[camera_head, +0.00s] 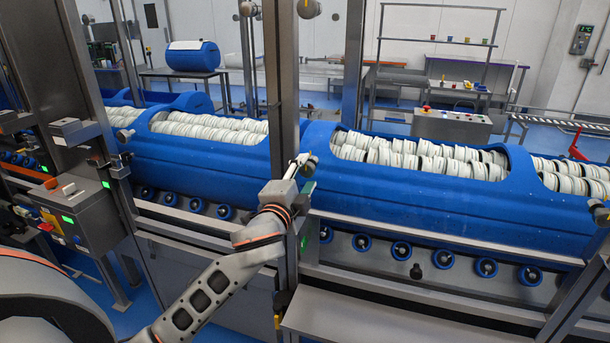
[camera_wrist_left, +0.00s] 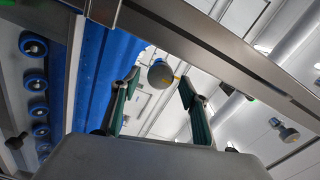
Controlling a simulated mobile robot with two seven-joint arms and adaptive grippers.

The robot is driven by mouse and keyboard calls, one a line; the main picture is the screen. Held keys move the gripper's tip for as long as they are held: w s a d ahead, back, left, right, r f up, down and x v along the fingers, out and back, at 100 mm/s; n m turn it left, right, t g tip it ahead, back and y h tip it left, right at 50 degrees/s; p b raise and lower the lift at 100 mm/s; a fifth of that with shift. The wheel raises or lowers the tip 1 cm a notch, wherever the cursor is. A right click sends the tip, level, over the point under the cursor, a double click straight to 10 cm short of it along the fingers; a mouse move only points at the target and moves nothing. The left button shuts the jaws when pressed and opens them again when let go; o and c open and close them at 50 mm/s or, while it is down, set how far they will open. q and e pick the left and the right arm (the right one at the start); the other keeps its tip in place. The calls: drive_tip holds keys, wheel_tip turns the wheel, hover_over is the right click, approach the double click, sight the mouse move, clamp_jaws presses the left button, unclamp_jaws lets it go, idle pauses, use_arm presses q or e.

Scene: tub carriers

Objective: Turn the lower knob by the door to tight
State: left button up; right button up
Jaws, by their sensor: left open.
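My left gripper (camera_head: 302,170) is at the tall grey post (camera_head: 281,100) in the middle of the head view, with its arm coming up from below. In the left wrist view the left gripper (camera_wrist_left: 160,76) is open, its two green-lined fingers apart. A round grey knob (camera_wrist_left: 160,74) shows between the fingertips, with a gap on each side; whether it lies within their reach is unclear. In the head view a dark knob (camera_head: 310,164) is close beside the gripper, partly covered by it. Its mark cannot be read. My right gripper is not in view.
Two more knobs (camera_head: 248,8) (camera_head: 309,8) sit high on the post. Blue tubs (camera_head: 430,200) full of white rings stand behind it on blue rollers (camera_head: 402,250). A grey control box (camera_head: 82,215) is at left. A metal ledge (camera_head: 390,318) lies at front right.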

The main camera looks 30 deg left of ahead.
use_arm(q)
drive_tip(key=s+d, duration=0.1)
drive_tip(key=s, duration=0.6)
drive_tip(key=shift+d, duration=0.25)
drive_tip(key=shift+s, duration=0.1)
drive_tip(key=s+d+f+n+g+h, duration=0.1)
drive_tip(key=d+f, duration=0.1)
drive_tip(key=f, duration=0.6)
drive_tip(key=s+d+f+n+g+h, duration=0.1)
drive_tip(key=d+f+g, duration=0.1)
drive_tip(key=f, duration=0.7)
drive_tip(key=s+d+f+n+g+h, duration=0.1)
drive_tip(key=s+d+f+n+g, duration=0.1)
drive_tip(key=s+f, duration=0.8)
drive_tip(key=s+d+f+n+g+h, duration=0.2)
drive_tip(key=s+d+f+n, duration=0.3)
drive_tip(key=s+f, duration=0.5)
wheel_tip(320, 180, down, 8)
drive_tip(key=shift+r, duration=0.2)
